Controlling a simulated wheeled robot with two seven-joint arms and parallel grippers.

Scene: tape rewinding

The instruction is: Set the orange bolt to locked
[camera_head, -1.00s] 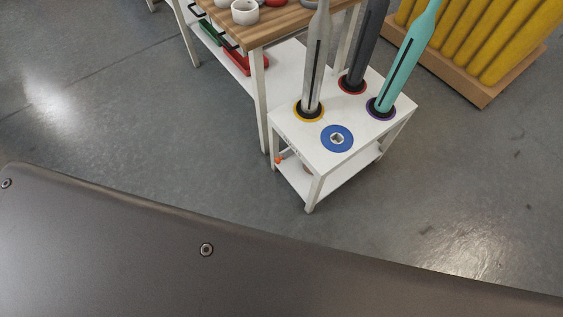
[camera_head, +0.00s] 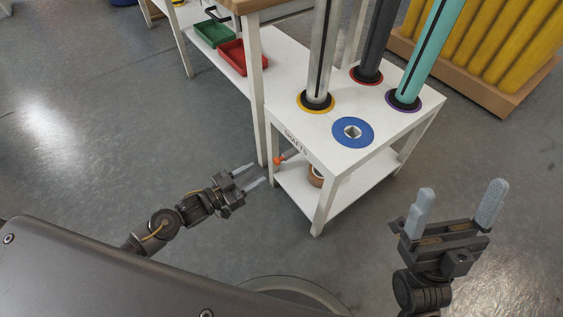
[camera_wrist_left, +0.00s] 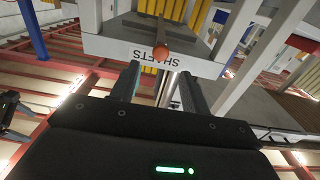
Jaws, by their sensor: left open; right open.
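The orange bolt (camera_head: 279,160) sits at the left front side of the white shaft stand (camera_head: 335,173), just below its top. In the left wrist view its round orange knob (camera_wrist_left: 161,51) shows ahead, under the SHAFTS label. My left gripper (camera_head: 250,174) is open and empty, a short way left of the bolt and apart from it. My right gripper (camera_head: 457,204) is open and empty over the floor, right of the stand.
Grey, dark and teal shafts (camera_head: 424,52) stand in ringed holes. A blue ring (camera_head: 353,132) surrounds an empty hole. A brown roll (camera_head: 316,176) lies on the lower shelf. A red bin (camera_head: 238,58) and green bin (camera_head: 213,33) stand behind. Floor in front is clear.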

